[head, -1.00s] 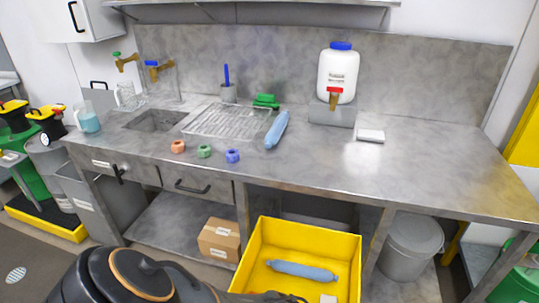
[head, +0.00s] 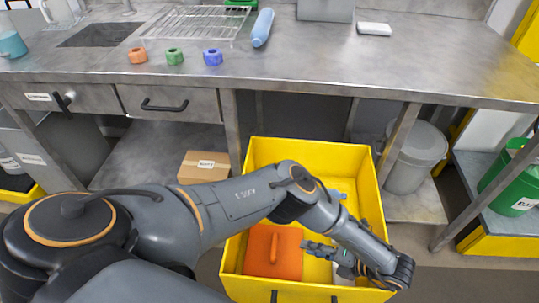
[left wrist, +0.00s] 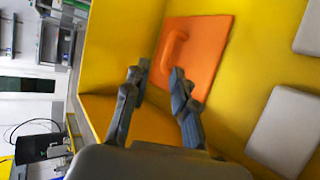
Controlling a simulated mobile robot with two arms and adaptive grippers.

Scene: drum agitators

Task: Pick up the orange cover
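The orange cover (head: 288,262) is a flat square plate with a raised handle. It lies in the left front part of the yellow bin (head: 262,151). In the left wrist view the orange cover (left wrist: 200,62) lies ahead of the fingers, with its handle near the left edge of the plate. My left gripper (head: 322,252) is inside the bin area, to the right of the cover. In the left wrist view my left gripper (left wrist: 158,72) has its fingers apart with nothing between them. The fingers appear short of the handle. My right gripper is out of view.
The bin's yellow walls surround the cover. Grey plates (left wrist: 284,132) lie beside it. The steel counter (head: 330,68) overhangs behind, carrying three coloured nuts and a light blue bottle-like cylinder (head: 263,27). A cardboard box (head: 203,166) and a grey bucket (head: 415,155) flank the bin.

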